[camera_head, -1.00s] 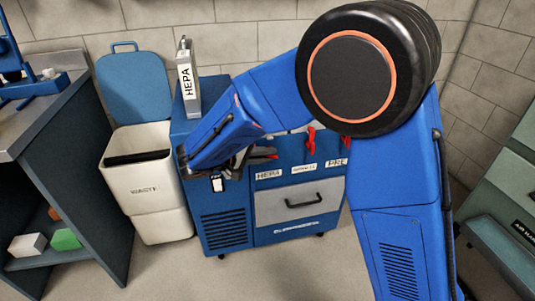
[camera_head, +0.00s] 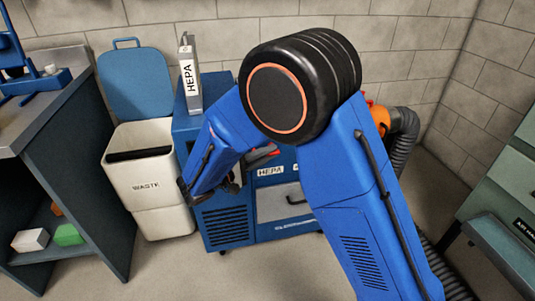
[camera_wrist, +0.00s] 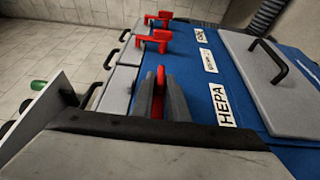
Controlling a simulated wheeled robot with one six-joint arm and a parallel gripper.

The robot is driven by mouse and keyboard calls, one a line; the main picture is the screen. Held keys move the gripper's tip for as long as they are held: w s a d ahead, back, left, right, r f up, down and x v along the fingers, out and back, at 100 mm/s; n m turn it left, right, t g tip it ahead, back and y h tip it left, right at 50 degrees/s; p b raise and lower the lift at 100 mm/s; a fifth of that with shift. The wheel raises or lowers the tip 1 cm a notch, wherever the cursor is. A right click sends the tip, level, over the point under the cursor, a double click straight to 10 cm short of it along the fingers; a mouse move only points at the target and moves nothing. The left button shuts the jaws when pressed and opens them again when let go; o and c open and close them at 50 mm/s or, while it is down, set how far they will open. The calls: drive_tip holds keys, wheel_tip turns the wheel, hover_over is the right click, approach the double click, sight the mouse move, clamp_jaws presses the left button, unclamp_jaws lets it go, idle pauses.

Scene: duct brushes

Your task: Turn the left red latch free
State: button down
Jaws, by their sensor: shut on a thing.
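The left red latch (camera_wrist: 159,82) stands by the HEPA label (camera_wrist: 222,105) on the blue cabinet in the wrist view. My gripper (camera_wrist: 160,98) is shut on it, one grey finger on each side, and the latch's top shows between and above them. Its lower part is hidden by the fingers. Two more red latches, a middle one (camera_wrist: 158,40) and a far one (camera_wrist: 163,19), stand beyond it. In the head view my arm hides most of my gripper and the far latches.
The blue cabinet (camera_head: 225,228) has a grey filter marked HEPA (camera_head: 190,75) standing on top. A white waste bin (camera_head: 150,185) with a raised blue lid (camera_head: 135,82) stands to its left. A dark hose (camera_head: 402,140) runs at the right. A workbench (camera_head: 50,115) is at far left.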

drive_tip(key=c, duration=1.8)
unclamp_jaws()
drive_tip(key=shift+c, duration=0.2)
drive_tip(key=v, duration=1.7)
drive_tip(key=shift+s+a, duration=0.1)
drive_tip(key=shift+s, duration=0.05)
